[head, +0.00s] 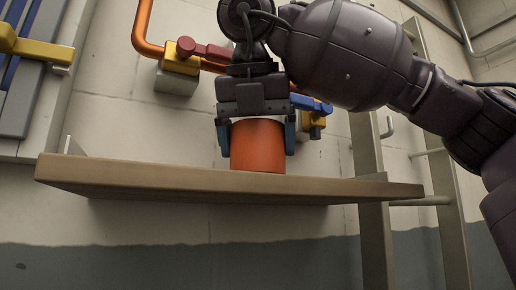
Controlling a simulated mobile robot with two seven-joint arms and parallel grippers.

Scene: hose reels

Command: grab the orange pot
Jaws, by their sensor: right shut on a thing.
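The orange pot (257,148) stands upright on a wooden wall shelf (230,186), near its middle. My right gripper (256,138) points down over the pot from above. Its two bluish fingers are on the left and right sides of the pot, shut on it. The pot's base is partly hidden by the shelf's front edge, so I cannot tell whether it is lifted at all. My left gripper is not in view.
An orange pipe (142,28) with a yellow block and red handle (203,50) runs on the wall behind. A blue and yellow valve (313,112) is right of the gripper. A metal ladder-like frame (372,215) stands at the right. The shelf is bare either side of the pot.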

